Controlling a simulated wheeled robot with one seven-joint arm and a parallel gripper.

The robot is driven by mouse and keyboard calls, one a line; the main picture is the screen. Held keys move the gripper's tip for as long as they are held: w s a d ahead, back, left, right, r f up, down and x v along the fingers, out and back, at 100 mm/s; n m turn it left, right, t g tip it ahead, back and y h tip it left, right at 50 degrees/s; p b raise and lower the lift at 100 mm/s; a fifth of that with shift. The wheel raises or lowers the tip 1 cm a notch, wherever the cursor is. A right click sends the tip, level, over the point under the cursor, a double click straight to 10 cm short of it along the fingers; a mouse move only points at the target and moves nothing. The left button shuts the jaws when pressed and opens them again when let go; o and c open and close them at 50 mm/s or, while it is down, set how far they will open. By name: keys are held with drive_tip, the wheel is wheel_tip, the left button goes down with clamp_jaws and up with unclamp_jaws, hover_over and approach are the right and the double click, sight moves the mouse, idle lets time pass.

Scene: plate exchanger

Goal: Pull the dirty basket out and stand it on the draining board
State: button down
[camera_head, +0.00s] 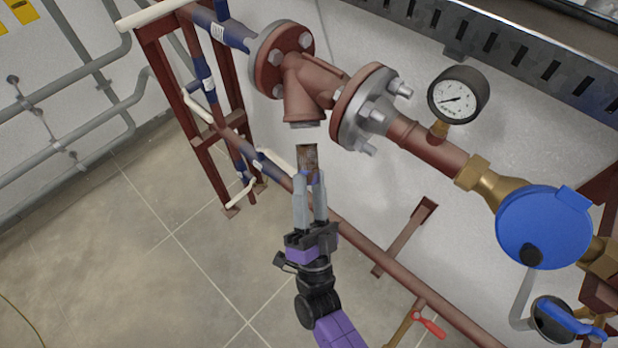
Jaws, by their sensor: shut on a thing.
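The dirty basket (307,158) is a small brown, stained cylinder. My gripper (309,184) is shut on its lower end, with one grey finger on each side. The basket stands nearly upright in the picture, just below the downward branch of the red-brown strainer body (303,92). A gap shows between the basket's top and the branch's grey mouth (305,124), so the basket looks clear of it. I cannot make out the draining board for certain in this view.
A flanged pipe with a pressure gauge (458,95) and a blue round device (544,227) runs right of the strainer. A red frame (190,90) stands left. A lower pipe (380,254) crosses behind my gripper.

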drive_tip(key=shift+s+f, duration=0.15)
drive_tip(key=shift+b+v, duration=1.25)
drive_tip(key=shift+v, duration=1.25)
